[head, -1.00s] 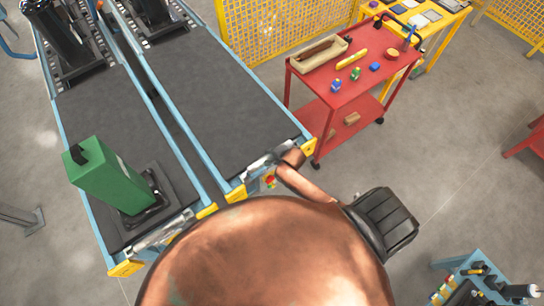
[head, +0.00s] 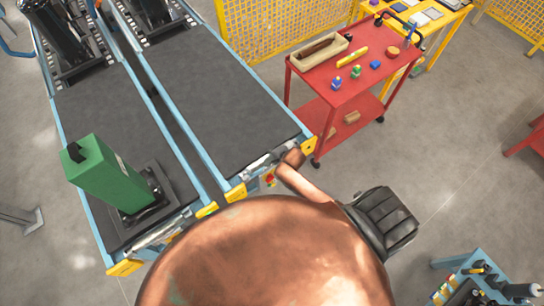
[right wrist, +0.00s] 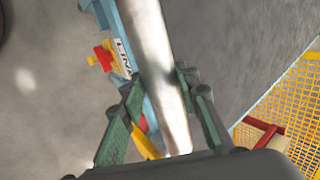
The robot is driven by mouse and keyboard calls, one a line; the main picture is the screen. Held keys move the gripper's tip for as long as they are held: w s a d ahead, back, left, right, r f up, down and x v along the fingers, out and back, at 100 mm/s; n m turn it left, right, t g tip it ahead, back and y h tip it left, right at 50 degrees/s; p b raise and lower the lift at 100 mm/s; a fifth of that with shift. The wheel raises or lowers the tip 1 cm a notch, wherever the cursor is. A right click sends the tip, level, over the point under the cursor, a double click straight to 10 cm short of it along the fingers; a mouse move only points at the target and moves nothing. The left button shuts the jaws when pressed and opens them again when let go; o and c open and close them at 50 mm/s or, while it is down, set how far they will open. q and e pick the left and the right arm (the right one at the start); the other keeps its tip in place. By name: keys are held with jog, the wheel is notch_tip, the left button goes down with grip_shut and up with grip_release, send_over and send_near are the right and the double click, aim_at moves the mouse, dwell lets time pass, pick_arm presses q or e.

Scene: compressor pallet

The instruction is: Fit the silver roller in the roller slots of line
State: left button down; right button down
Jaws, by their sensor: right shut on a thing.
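The silver roller (right wrist: 155,60) is a smooth, shiny cylinder running lengthwise through the right wrist view; its top end leaves the picture. My right gripper (right wrist: 160,82) has its green fingers on both sides of the roller and is shut on it. The roller lies beside the blue end frame (right wrist: 130,25) of a line, which bears a "LINE" label. In the head view, the roller (head: 257,162) shows small at the end of the right-hand line (head: 205,90), partly hidden by my arm. I cannot tell whether its ends sit in the slots. My left gripper is not in view.
A green block-shaped unit (head: 103,172) stands on the left-hand line (head: 95,110). A red cart (head: 375,75) with small parts stands right of the lines. A yellow mesh fence (head: 285,25) is behind. A blue bench (head: 475,265) is at lower right. Open floor lies between.

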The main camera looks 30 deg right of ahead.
jog(key=shift+f+b, duration=1.15)
jog(key=shift+f, duration=0.7)
jog(key=c, duration=1.8)
grip_release()
jog(key=o, duration=0.4)
jog(key=shift+s, duration=0.1)
jog(key=v, duration=1.2)
